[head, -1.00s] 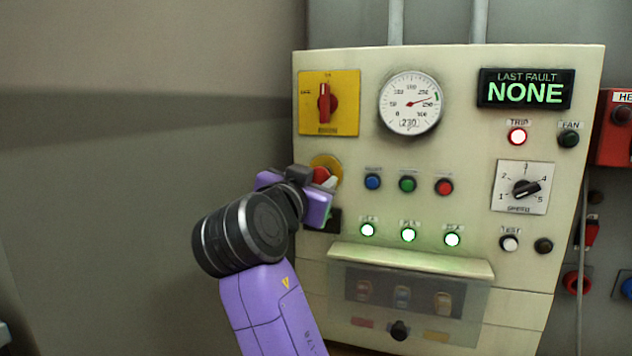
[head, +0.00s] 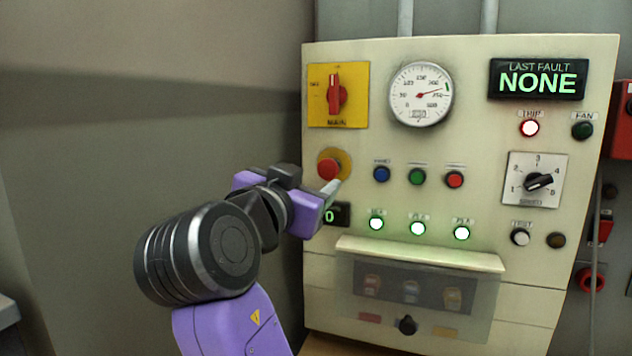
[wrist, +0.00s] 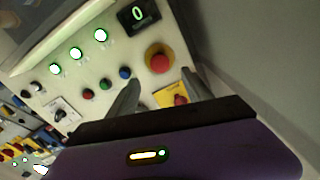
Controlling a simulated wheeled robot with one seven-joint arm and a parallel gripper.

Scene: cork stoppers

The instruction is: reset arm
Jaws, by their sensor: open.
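My gripper (head: 330,198) is in front of the left side of a cream control panel (head: 470,130), below and beside the red mushroom button (head: 329,168) on its yellow disc. In the wrist view, my gripper (wrist: 160,90) has its two grey fingers apart, with nothing between them. The red mushroom button (wrist: 159,60) shows beyond the fingertips there, apart from them. In the head view my gripper partly covers a small display reading 0 (head: 331,215).
The panel carries a yellow main switch (head: 337,95), a round gauge (head: 421,94), a "NONE" display (head: 537,83), a speed knob (head: 538,181) and several lit lamps. A clear-covered box (head: 413,296) juts out low. Free room lies left, before the grey wall (head: 150,100).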

